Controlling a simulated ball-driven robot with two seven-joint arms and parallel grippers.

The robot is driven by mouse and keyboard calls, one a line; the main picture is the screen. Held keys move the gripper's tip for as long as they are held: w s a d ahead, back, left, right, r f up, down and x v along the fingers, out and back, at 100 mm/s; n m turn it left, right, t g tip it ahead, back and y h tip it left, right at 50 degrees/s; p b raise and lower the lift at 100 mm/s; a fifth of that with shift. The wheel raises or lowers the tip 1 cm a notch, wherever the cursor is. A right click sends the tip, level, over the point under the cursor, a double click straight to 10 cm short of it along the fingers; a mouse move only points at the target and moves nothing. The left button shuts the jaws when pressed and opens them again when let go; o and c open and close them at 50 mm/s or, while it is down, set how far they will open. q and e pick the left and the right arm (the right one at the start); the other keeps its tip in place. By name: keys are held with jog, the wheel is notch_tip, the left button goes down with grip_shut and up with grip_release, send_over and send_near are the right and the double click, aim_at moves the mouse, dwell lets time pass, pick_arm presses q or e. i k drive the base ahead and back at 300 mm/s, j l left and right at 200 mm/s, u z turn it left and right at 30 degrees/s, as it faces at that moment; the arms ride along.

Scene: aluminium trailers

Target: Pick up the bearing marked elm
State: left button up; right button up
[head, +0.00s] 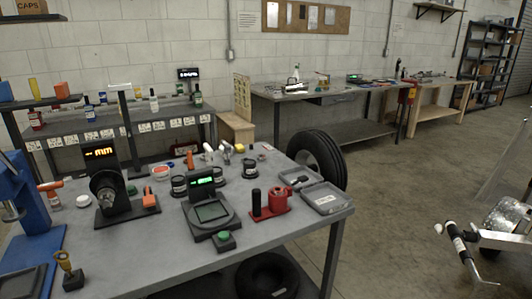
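No bearing marked elm can be made out; the small labels are too small to read. Several dark round pieces with pale labels sit on the grey front bench (150,255): one dark labelled piece at the middle (179,187), another to its right (219,176) and a third farther right (249,168). I cannot tell whether any of them is a bearing. Neither of my grippers is in view.
The bench also holds a black gauge stand (106,190), a scale (211,213), a green button (225,240), a red holder (275,204), a grey case (325,198) and a blue press (30,225). A tire (318,155) stands behind.

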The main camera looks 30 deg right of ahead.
aim_at(277, 191)
jog(key=i+l, duration=0.2)
jog(key=l, duration=0.2)
jog(key=i+l, duration=0.2)
jog(key=l, duration=0.15)
jog(key=i+l, duration=0.15)
jog(key=l, duration=0.25)
jog(key=i+l, duration=0.2)
jog(key=l, duration=0.15)
jog(key=i+l, duration=0.2)
jog(key=l, duration=0.2)
jog(key=i+l, duration=0.2)
jog(key=l, duration=0.2)
jog(key=i+l, duration=0.15)
jog(key=l, duration=0.2)
